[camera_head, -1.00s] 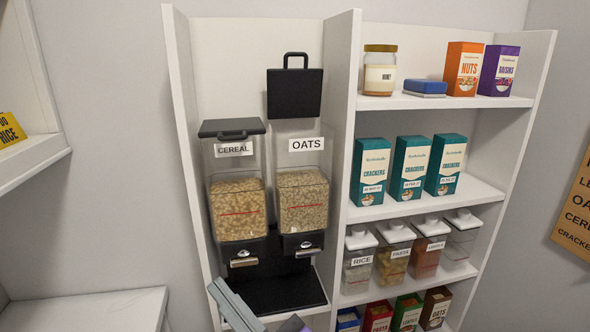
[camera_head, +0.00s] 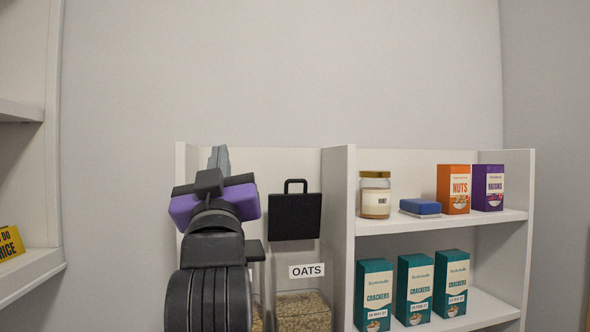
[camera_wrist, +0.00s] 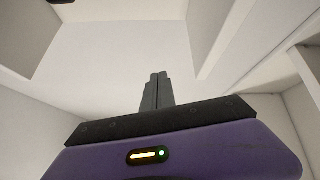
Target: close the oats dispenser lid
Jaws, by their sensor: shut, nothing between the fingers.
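The oats dispenser (camera_head: 302,312) stands in the left bay of the shelf unit, with its white OATS label facing out. Its black lid (camera_head: 295,217) stands upright and open above the container, with a handle loop at its top. My gripper (camera_head: 218,158) is raised to the left of the lid, apart from it, at about the height of the unit's top edge. Its fingers are together and empty; they also show pointing up in the wrist view (camera_wrist: 155,90). The cereal dispenser is mostly hidden behind my arm.
A white upright panel (camera_head: 338,240) stands just right of the oats lid. Beyond it are a honey jar (camera_head: 375,196), a blue box (camera_head: 420,207), a nuts box (camera_head: 454,189), a raisins box (camera_head: 487,188) and cracker boxes (camera_head: 415,290). The wall above is clear.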

